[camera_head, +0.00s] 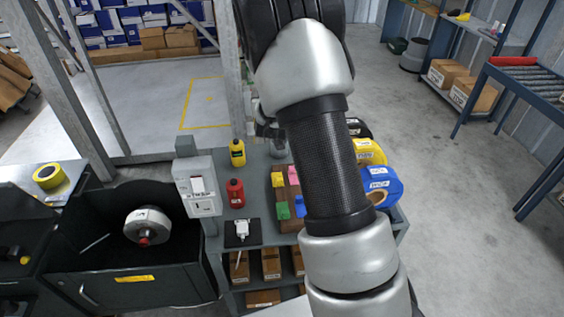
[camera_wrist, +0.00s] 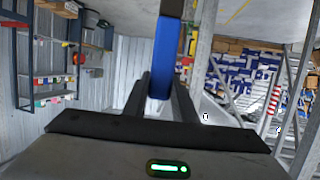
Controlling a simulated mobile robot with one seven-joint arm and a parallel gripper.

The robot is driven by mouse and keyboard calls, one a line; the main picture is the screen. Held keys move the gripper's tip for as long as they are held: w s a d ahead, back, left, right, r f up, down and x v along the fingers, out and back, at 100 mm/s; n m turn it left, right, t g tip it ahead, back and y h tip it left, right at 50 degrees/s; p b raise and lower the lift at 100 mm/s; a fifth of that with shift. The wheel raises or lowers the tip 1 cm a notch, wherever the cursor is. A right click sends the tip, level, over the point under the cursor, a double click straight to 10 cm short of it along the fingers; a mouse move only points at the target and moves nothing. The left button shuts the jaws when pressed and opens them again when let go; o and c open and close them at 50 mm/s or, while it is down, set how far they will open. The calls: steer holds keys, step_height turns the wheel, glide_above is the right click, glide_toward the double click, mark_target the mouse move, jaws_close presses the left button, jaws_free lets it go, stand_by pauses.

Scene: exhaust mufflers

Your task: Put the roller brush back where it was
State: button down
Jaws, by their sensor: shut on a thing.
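The roller brush shows in the wrist view as a long blue bar (camera_wrist: 164,58) with a dark upper end, standing up out of the jaws. Its far end runs out of the top of the frame, and I see no roller head. My gripper (camera_wrist: 160,103) is shut on the blue bar. In the head view my own arm covers most of the gripper and the brush. Only a small dark part shows behind the arm, above the back of the grey workbench (camera_head: 262,160).
The workbench bears a yellow bottle (camera_head: 237,153), a red bottle (camera_head: 235,193), a wooden tray with coloured blocks (camera_head: 283,212), a white part on a black mat (camera_head: 242,230) and large tape rolls (camera_head: 380,184). A grey switch box (camera_head: 198,185) stands at its left edge. Floor at right is clear.

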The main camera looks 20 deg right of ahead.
steer(key=w+d+f+m+g+h+b, duration=0.15)
steer(key=w+d+f+b, duration=0.25)
steer(key=w+f+b, duration=0.55)
steer(key=w+f, duration=0.3)
steer(key=f, duration=0.7)
steer(key=shift+w+f+m+h+b, duration=0.15)
steer(key=shift+f+m+h+b, duration=0.2)
steer(key=shift+f+h+b, duration=0.1)
steer(key=shift+f, duration=0.15)
steer(key=c, duration=1.5)
jaws_free()
steer(key=shift+o, duration=0.2)
